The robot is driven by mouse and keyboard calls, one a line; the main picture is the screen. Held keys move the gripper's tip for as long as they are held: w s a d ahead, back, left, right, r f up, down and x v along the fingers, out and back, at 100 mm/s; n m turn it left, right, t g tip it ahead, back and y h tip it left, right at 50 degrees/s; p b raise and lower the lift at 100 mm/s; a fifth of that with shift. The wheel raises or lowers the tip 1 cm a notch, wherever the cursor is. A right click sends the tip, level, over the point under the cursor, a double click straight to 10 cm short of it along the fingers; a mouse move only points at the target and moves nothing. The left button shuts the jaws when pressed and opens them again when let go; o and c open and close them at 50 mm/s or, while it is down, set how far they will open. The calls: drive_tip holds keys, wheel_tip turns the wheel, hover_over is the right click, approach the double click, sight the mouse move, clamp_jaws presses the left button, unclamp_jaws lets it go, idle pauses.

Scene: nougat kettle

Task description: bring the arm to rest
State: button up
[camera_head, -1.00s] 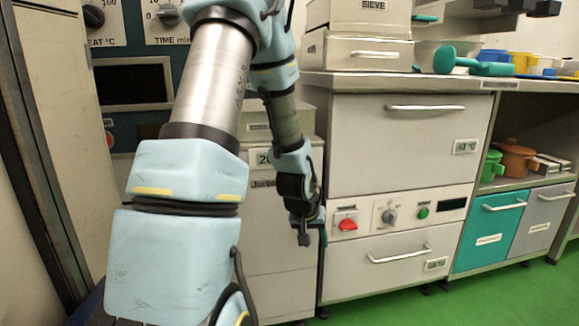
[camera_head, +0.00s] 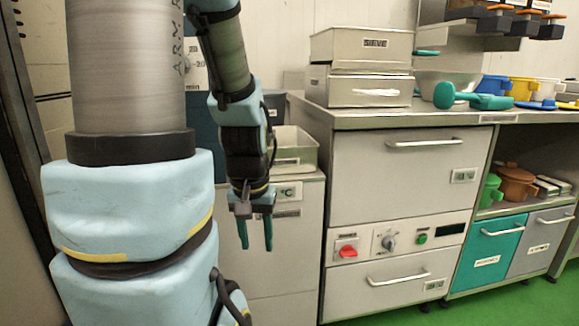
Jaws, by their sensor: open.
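My gripper (camera_head: 256,234) hangs at the end of my arm left of the picture's middle, with its two dark green fingers pointing down. The fingers stand apart and nothing shows between them. The gripper is in front of a pale cabinet (camera_head: 297,255), apart from the counter's drawers. My arm's large blue and metal links fill the left of the picture and hide part of the panel behind.
The counter (camera_head: 430,115) carries a box marked SIEVE (camera_head: 360,45) on another box (camera_head: 358,88), and a teal tool (camera_head: 480,101). Below are a drawer front (camera_head: 400,165) and a control panel with a red switch (camera_head: 347,251). Green floor (camera_head: 470,308) shows at lower right.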

wheel_tip(320, 180, up, 30)
drive_tip(key=p, duration=2.7)
drive_tip(key=shift+f, duration=0.15)
